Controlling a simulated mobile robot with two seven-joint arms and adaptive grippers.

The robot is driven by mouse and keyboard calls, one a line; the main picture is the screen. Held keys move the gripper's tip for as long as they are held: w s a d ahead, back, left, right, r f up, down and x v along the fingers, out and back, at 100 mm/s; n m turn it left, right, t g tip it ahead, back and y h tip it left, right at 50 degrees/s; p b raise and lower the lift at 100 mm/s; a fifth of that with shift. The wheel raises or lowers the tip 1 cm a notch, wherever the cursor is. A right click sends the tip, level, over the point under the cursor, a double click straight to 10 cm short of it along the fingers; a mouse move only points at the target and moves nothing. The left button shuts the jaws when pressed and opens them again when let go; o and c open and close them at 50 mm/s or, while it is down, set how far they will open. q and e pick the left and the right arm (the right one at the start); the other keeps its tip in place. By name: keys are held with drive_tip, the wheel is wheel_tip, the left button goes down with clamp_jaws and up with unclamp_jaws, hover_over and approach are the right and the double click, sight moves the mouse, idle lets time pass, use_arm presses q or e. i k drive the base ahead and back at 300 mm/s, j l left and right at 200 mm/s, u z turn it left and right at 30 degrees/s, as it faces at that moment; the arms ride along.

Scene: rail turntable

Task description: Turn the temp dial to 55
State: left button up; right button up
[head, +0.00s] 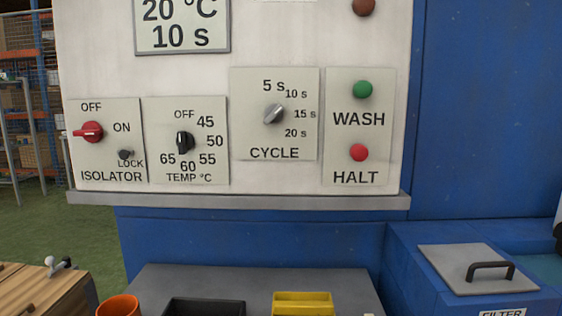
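The temp dial (185,142) is a small black knob on the TEMP °C plate (217,172). Its plate is marked OFF at the top, then 45, 50, 55, 60 and 65 clockwise. The 55 mark (207,159) is at the lower right of the knob. The knob's grip stands roughly upright; I cannot tell for sure which end is the pointer. Neither of my grippers is in view, and nothing touches the dial.
The isolator's red handle (89,131) is left of the dial, the cycle knob (273,114) right. Green WASH (362,89) and red HALT (359,152) buttons are farther right. A ledge (240,200) runs below. Black (205,306) and yellow (302,303) bins stand lower. The display (181,24) reads 20 °C, 10 s.

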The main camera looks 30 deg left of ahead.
sight(185, 142)
drive_tip(key=u, duration=1.55)
